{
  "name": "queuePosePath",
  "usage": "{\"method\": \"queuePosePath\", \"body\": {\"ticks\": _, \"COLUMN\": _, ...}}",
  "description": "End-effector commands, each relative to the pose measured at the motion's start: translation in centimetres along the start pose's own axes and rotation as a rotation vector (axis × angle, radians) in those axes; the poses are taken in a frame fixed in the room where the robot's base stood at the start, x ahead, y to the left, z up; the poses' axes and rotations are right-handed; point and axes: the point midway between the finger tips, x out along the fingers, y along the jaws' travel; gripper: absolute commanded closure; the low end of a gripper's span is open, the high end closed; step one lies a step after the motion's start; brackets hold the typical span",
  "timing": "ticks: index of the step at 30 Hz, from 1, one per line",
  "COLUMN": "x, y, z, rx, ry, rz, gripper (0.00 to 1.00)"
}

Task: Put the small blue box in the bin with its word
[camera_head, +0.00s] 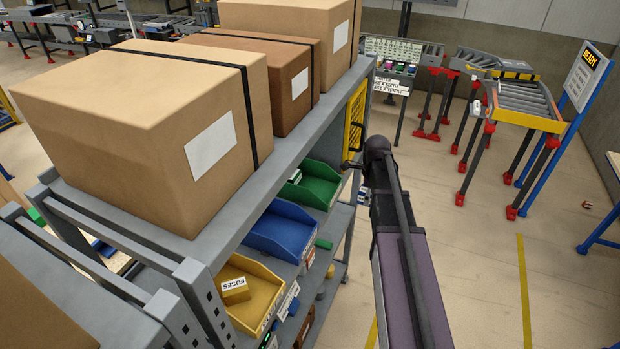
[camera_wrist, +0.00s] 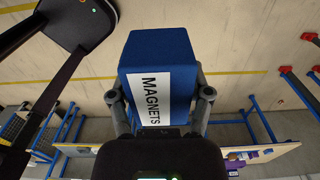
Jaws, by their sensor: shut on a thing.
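The small blue box (camera_wrist: 160,50) has a white label reading MAGNETS and fills the middle of the wrist view. My gripper (camera_wrist: 160,94) is shut on it, one finger on each side. In the head view my arm reaches forward beside the shelf rack and mostly hides the gripper and box. A yellow bin (camera_head: 268,292), a blue bin (camera_head: 281,236) and a green bin (camera_head: 311,190) stand in a row on the rack. The yellow bin holds a yellow box (camera_head: 235,290) marked FUSES. I cannot read the words on the blue and green bins.
Large cardboard boxes (camera_head: 130,110) stand on the rack's top shelf (camera_head: 285,160), above the bins. A rack post (camera_head: 205,300) is at the lower left. A roller conveyor (camera_head: 525,100) and a READY sign (camera_head: 588,72) stand at the back right. The floor right of my arm is largely clear.

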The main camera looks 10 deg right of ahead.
Motion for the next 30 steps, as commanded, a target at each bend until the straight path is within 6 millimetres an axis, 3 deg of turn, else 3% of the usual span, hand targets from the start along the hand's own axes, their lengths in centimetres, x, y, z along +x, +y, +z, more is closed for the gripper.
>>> {"method": "queuePosePath", "body": {"ticks": 6, "x": -1.3, "y": -0.6, "z": -0.3, "rx": 0.000, "ry": 0.000, "rz": 0.000, "gripper": 0.92}}
{"method": "queuePosePath", "body": {"ticks": 21, "x": -1.3, "y": -0.9, "z": -0.7, "rx": 0.006, "ry": 0.000, "rz": 0.000, "gripper": 0.92}}
{"method": "queuePosePath", "body": {"ticks": 26, "x": -1.2, "y": -1.0, "z": 0.4, "rx": 0.005, "ry": 0.000, "rz": 0.000, "gripper": 0.92}}
{"method": "queuePosePath", "body": {"ticks": 30, "x": -0.9, "y": -1.2, "z": 2.5, "rx": 0.005, "ry": 0.000, "rz": 0.000, "gripper": 0.92}}
